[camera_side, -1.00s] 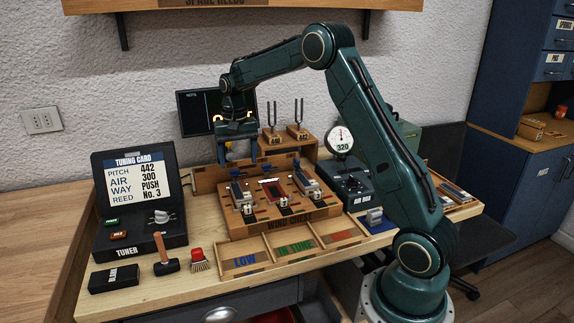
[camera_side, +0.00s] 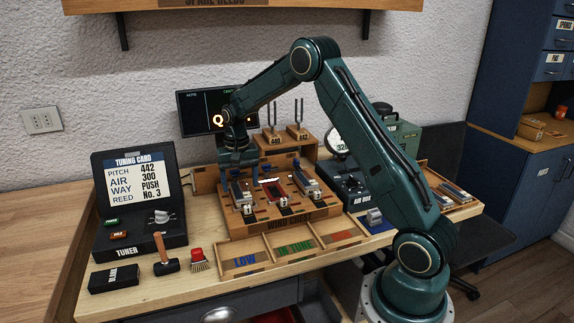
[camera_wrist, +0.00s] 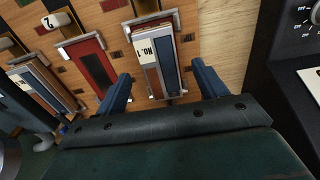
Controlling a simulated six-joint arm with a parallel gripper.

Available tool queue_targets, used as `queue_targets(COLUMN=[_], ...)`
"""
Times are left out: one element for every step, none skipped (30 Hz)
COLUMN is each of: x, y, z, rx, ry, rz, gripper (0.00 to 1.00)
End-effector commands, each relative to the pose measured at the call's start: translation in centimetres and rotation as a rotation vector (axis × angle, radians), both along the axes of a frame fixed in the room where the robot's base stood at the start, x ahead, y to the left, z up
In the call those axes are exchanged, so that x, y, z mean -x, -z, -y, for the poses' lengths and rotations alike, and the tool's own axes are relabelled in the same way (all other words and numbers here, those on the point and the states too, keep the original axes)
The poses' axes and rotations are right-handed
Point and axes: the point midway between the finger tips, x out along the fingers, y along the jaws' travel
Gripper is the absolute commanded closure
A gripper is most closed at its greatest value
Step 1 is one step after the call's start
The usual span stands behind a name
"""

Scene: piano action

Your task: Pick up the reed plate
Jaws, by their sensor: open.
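My gripper (camera_side: 238,163) is over the left plate, pointing down. In the wrist view my gripper (camera_wrist: 163,86) is open, one blue finger either side of the No. 1 plate, with gaps visible. I cannot tell the exact height of the fingertips.
The tuner (camera_side: 128,240) stands left of the chest and the air box (camera_side: 350,192) right. Divided trays (camera_side: 282,270) lie in front. Two tuning forks (camera_side: 284,140) stand behind.

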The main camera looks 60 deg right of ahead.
Motion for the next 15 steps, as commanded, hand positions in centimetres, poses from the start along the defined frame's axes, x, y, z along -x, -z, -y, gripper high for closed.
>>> queue_targets(x=[0.1,0.0,0.0,0.1,0.1,0.0,0.0,0.0,0.0,0.0,0.0,0.0,0.0,0.0,0.0], y=[0.7,1.1,1.5,1.8,2.0,2.2,2.4,2.5,2.5,2.6,2.6,2.6,2.6,2.6,2.6], z=[-0.1,0.0,0.0,0.0,0.0,0.0,0.0,0.0,0.0,0.0,0.0,0.0,0.0,0.0,0.0], rx=[-0.001,-0.001,-0.001,-0.001,-0.001,0.0,-0.001,-0.001,0.0,0.0,0.0,0.0,0.0,0.0,0.0], ry=[0.0,0.0,0.0,0.0,0.0,0.0,0.0,0.0,0.0,0.0,0.0,0.0,0.0,0.0,0.0], rz=[-0.003,-0.002,-0.003,-0.003,-0.003,-0.001,-0.001,-0.001,0.0,0.0,0.0,0.0,0.0,0.0,0.0], gripper=[0.29,0.29,0.29,0.29,0.29,0.29,0.29,0.29,0.29,0.29,0.29,0.29,0.29,0.29,0.29])
